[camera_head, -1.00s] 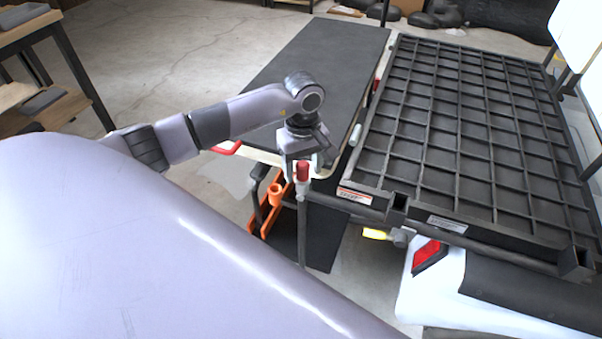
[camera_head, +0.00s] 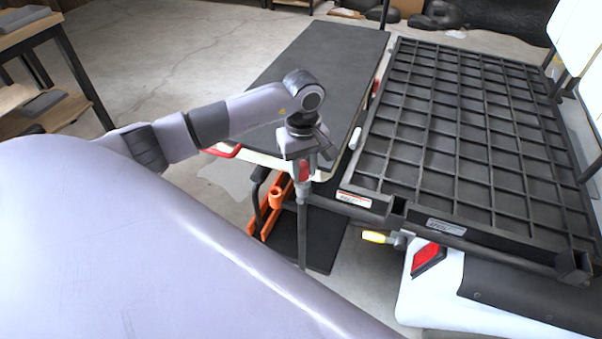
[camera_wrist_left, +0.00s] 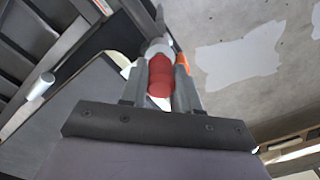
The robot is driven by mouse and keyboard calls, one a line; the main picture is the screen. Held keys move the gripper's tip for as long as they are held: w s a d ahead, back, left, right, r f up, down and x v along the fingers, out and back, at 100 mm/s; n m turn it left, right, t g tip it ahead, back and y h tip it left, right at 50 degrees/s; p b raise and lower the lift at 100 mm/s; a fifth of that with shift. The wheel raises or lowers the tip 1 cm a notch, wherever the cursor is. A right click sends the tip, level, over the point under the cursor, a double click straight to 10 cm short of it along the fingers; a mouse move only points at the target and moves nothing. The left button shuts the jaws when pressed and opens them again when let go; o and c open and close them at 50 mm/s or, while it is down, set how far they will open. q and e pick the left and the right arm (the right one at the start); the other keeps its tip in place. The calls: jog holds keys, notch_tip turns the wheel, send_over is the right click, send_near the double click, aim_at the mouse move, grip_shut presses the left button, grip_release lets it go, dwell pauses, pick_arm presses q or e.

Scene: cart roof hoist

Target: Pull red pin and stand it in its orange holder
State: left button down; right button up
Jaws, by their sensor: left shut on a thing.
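My left gripper (camera_head: 303,160) is at the near end of the cart and points down. It is shut on the red pin (camera_head: 304,172), whose red head is between the fingers and whose long grey shaft hangs down below. The red head also shows between the fingers in the left wrist view (camera_wrist_left: 160,78). The orange holder (camera_head: 275,197) is low at the cart's near end, just left of the pin's shaft and apart from it in the picture. My right gripper is not in view.
The cart's dark top (camera_head: 315,75) lies beyond my gripper. A black roof grid (camera_head: 455,140) stands close on the right, with a yellow-handled part (camera_head: 375,237) under its near edge. A wooden shelf (camera_head: 35,75) is at the far left. Open floor lies between.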

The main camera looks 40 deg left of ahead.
pick_arm(q)
jog(key=shift+r+p, duration=1)
jog(key=shift+r, duration=0.6)
jog(key=shift+r+p, duration=0.35)
jog(key=shift+r, duration=0.3)
